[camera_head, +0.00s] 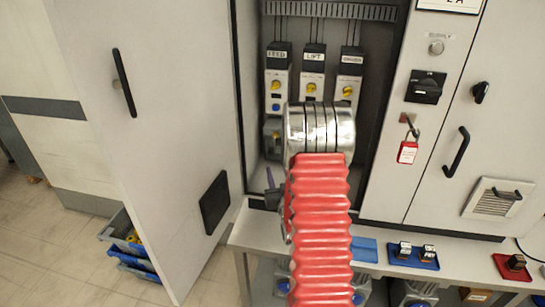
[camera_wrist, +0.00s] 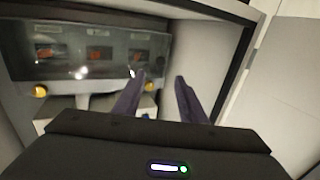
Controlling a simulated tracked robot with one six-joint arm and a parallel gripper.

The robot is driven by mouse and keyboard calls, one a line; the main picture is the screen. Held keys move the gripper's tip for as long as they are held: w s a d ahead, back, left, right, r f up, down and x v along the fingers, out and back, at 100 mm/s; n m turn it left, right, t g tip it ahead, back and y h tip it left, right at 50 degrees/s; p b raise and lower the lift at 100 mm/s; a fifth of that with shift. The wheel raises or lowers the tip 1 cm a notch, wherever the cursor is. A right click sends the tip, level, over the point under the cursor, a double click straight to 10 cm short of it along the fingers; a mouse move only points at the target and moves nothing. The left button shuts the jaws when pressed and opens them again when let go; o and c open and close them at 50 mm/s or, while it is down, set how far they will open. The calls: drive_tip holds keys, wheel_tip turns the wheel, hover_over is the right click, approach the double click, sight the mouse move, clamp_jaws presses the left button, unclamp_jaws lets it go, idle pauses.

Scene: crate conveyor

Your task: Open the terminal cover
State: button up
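The terminal cover (camera_wrist: 110,52) is a clear, shiny panel at the upper left of the wrist view. Several dark blocks with orange-red parts show through it. A yellow knob (camera_wrist: 40,91) sits at its lower left corner. My gripper (camera_wrist: 161,80) is open, its two dark fingers apart with nothing between them. The left fingertip overlaps the cover's lower right corner in the picture; I cannot tell whether it touches. In the head view my arm hides most of the cover area, and only a dark finger of my gripper (camera_head: 270,178) shows beside the arm.
The open cabinet door (camera_head: 160,140) stands at the left. Drive modules (camera_head: 312,75) with yellow knobs hang above. A blue tray (camera_head: 413,257) and a red tray (camera_head: 513,266) lie on the ledge below.

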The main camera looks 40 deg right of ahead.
sight(271, 152)
drive_tip(key=x, duration=1.1)
clamp_jaws()
idle(0.3)
